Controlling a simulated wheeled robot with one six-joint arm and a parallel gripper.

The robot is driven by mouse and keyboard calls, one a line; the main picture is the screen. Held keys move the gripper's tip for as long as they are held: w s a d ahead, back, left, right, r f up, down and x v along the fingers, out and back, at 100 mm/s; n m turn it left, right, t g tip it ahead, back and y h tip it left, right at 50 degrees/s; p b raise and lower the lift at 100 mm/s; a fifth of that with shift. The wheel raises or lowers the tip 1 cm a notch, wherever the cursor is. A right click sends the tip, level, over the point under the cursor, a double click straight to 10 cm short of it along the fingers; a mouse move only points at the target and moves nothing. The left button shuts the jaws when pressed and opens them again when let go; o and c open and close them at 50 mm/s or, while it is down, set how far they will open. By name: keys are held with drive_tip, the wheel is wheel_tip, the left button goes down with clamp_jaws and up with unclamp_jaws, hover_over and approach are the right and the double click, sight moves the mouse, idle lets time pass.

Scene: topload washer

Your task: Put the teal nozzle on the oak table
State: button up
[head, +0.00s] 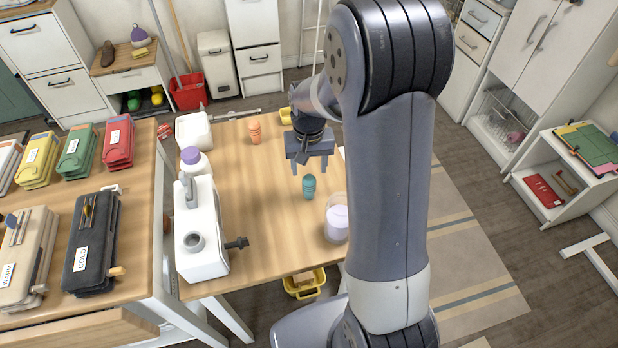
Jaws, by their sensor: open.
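The teal nozzle (309,187) is a small ribbed piece standing on the oak table (262,218), right of the table's middle. My gripper (308,172) is open and points down just above and around the nozzle's top in the picture. I cannot tell whether the fingers touch it. Its jaws hold nothing that I can see. My arm hides the right part of the table.
An orange nozzle (255,132) stands at the table's back. A white machine (201,230) and a purple-capped bottle (194,163) line the left edge. A clear jar (337,222) stands close on the right. The table's middle is clear.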

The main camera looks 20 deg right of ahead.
drive_tip(key=shift+r, duration=2.15)
drive_tip(key=shift+a, duration=0.15)
